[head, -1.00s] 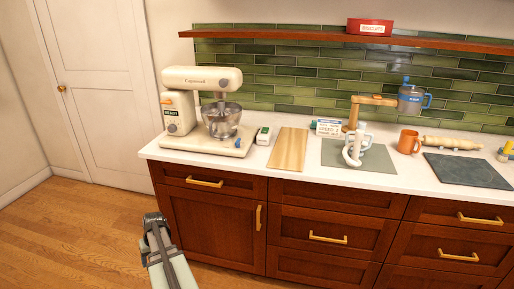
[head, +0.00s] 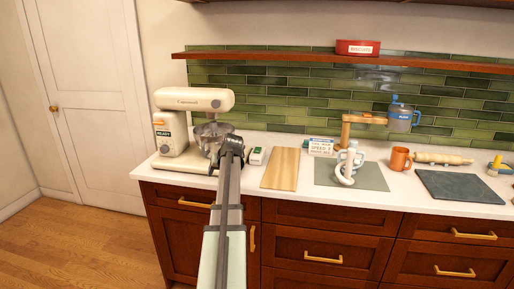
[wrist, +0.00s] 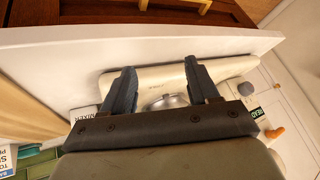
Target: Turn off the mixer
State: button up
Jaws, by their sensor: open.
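The cream stand mixer (head: 197,101) stands at the left end of the counter, its metal bowl (head: 213,130) under the head. Its column has a READY label (head: 162,134), a small orange lever (head: 157,123) and a grey knob (head: 164,149). In the wrist view the label (wrist: 253,114), lever (wrist: 274,132) and knob (wrist: 246,88) show at right, outside my fingers. My gripper (wrist: 160,76) is open and empty above the front of the mixer base (wrist: 150,76). In the head view my gripper (head: 229,140) hides the base's right part. Contact cannot be told.
A small white device (head: 257,155) with a green display sits right of the mixer, near a wooden board (head: 281,168). Farther right are a mat (head: 370,178), a wooden stand (head: 347,130), an orange mug (head: 399,159) and a dark slab (head: 460,188). A shelf (head: 300,55) runs above.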

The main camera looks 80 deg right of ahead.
aim_at(258, 150)
jog(key=s+d+r+m+g, duration=0.25)
jog(key=s+d+r, duration=0.35)
jog(key=d, duration=0.5)
jog(key=s+d+r+m+g, duration=0.2)
jog(key=s+d+r+g, duration=0.15)
jog(key=d+r, duration=0.5)
jog(key=shift+t, duration=0.4)
jog(key=x, duration=1)
jog(key=s+x, duration=0.1)
jog(key=x, duration=0.4)
jog(key=shift+d, duration=0.45)
